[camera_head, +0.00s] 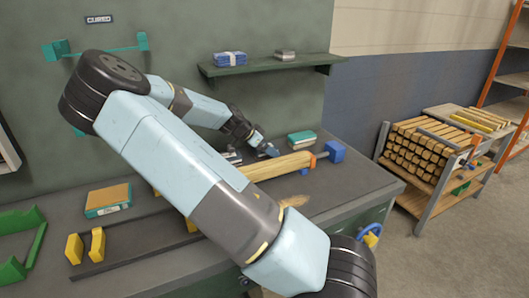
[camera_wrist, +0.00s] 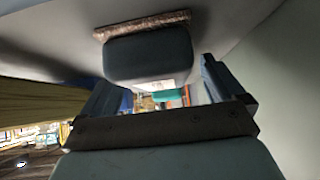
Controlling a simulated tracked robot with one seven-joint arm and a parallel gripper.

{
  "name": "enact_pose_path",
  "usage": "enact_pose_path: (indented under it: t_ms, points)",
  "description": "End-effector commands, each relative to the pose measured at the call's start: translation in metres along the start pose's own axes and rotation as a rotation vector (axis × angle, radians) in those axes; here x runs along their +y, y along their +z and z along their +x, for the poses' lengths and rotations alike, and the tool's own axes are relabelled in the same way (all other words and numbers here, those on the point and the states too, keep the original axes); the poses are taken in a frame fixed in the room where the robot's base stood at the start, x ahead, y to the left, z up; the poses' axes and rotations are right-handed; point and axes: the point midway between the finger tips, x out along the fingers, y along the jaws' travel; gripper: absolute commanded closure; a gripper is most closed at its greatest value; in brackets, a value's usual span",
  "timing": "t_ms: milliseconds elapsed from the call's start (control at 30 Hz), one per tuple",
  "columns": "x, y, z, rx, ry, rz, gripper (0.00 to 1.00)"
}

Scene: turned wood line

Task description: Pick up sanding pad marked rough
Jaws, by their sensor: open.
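In the wrist view, a dark grey block with a brown gritty face, which looks like a sanding pad (camera_wrist: 148,58), sits just ahead of my gripper (camera_wrist: 157,88). Part of a white label shows on it, but I cannot read it. The fingers are apart, one on each side, and I cannot tell whether they touch it. In the head view, my gripper (camera_head: 267,149) is low over the bench, beside a small dark pad (camera_head: 233,157) partly hidden by my arm. A teal pad (camera_head: 301,138) lies behind, and an orange-topped teal pad (camera_head: 108,198) lies at left. No marking is legible.
A wooden piece (camera_head: 280,166) in a blue-ended clamp (camera_head: 335,151) lies in front of my gripper. A shelf (camera_head: 270,66) with small packs hangs above. Green brackets (camera_head: 22,245) stand at left. A cart of wood blanks (camera_head: 420,150) stands right of the bench.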

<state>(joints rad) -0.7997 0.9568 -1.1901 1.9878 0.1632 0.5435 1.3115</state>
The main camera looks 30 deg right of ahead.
Motion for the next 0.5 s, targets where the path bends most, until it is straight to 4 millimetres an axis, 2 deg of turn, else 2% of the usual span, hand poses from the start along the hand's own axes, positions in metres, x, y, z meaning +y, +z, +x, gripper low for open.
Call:
enact_pose_path:
  t_ms: [67, 500]
  points:
    - [0.0001, -0.0001, 0.0000, 0.000, 0.000, 0.000, 0.07]
    - [0.0002, -0.0005, 0.0003, 0.000, 0.001, 0.001, 0.49]
